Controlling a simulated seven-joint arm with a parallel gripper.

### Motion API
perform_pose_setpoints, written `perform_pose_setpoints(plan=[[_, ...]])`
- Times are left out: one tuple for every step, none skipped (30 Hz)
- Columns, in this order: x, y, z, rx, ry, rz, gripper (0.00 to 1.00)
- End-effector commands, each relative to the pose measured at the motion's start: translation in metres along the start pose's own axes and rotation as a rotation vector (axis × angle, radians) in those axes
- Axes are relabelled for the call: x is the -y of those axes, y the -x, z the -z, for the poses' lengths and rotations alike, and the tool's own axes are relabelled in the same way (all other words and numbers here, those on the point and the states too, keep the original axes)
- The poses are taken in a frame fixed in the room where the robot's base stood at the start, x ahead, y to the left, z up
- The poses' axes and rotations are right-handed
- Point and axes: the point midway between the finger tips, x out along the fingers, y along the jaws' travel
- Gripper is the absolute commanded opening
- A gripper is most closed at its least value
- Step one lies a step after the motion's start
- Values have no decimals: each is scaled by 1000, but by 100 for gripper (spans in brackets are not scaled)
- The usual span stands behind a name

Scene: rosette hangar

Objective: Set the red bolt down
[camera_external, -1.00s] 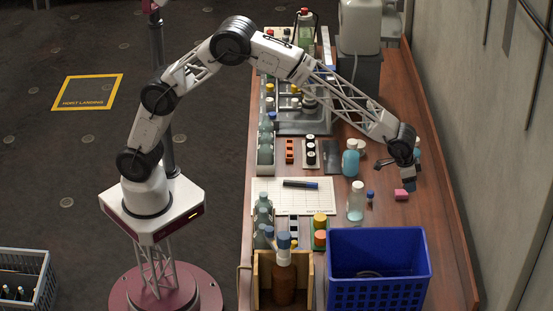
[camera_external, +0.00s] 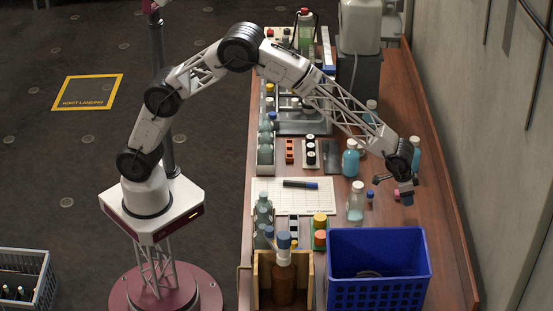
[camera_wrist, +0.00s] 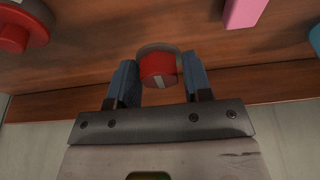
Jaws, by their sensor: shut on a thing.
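The red bolt (camera_wrist: 160,70), a short red cylinder with a pale slot mark and a grey rim, is between the two fingers of my gripper (camera_wrist: 160,79) in the wrist view. The fingers are shut on its sides. In the external view my gripper (camera_external: 394,187) is low over the right part of the wooden bench, beyond the blue crate. The bolt is too small there to make out clearly. I cannot tell whether it touches the bench top.
A pink block (camera_wrist: 243,12) and a rounded red object (camera_wrist: 22,28) lie near the gripper. The blue crate (camera_external: 378,282), a clear bottle (camera_external: 356,202) and a blue bottle (camera_external: 350,161) stand nearby. Bare wood lies right of the crate, towards the wall.

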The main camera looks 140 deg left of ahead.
Motion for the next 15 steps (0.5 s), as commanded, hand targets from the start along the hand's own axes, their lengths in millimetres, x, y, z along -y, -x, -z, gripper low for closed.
perform_pose_setpoints(plan=[[0, -6, -2, 0, 0, 0, 19], [0, -8, -2, 0, 0, 0, 19], [0, -12, -3, -1, 0, 0, 19], [0, -13, -3, -2, 0, 0, 19], [0, -15, -4, -2, 0, -1, 19], [0, -16, -4, -2, 0, -1, 19], [0, -16, -4, -3, 0, -1, 19], [0, -16, -4, -3, 0, -1, 19], [0, -17, -4, -3, 0, -1, 19], [0, -16, -4, -3, 0, -1, 19], [0, -16, -4, -3, 0, -1, 19], [0, -16, -4, -2, 0, -1, 19], [0, -16, -4, -2, 0, -1, 19], [0, -16, -4, -2, 0, -1, 19], [0, -17, -4, -2, 0, -1, 19]])
